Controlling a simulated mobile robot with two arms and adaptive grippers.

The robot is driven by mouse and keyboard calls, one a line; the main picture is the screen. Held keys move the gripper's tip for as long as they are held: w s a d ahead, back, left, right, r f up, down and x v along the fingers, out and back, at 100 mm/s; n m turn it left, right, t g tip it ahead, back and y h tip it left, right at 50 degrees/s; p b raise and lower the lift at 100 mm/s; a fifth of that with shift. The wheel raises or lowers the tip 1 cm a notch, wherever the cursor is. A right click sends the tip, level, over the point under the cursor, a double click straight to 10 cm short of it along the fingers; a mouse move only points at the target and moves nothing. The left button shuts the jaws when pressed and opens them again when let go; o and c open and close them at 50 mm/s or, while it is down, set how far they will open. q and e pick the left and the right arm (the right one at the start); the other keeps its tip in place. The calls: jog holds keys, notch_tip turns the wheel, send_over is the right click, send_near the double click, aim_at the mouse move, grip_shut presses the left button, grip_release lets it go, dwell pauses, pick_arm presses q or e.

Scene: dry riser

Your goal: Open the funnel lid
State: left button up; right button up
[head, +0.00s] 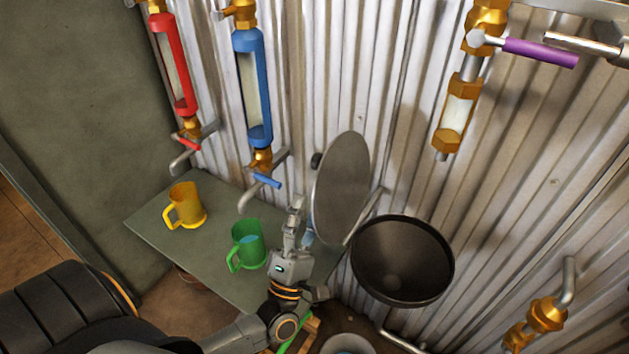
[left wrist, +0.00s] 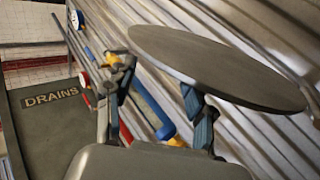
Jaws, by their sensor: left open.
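The funnel (head: 402,262) is a dark round bowl beside the corrugated wall in the head view, its mouth uncovered. Its lid (head: 341,188), a grey round disc, stands steeply tilted up at the funnel's left side. My left gripper (head: 300,220) is open just left of the lid, near its lower left edge. In the left wrist view the lid (left wrist: 215,62) spans the upper right, and the gripper (left wrist: 160,78) has its fingers spread. One finger reaches up to the lid's edge and its tip is partly hidden; I cannot tell whether it touches. My right gripper is not in view.
A yellow mug (head: 186,207) and a green mug (head: 246,246) stand on a grey-green table (head: 145,225) left of my arm. Red (head: 172,62) and blue (head: 253,90) sight tubes hang above. A purple-handled valve (head: 540,52) is at upper right.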

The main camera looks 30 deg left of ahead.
pick_arm(q)
jog(key=shift+v, duration=2.2)
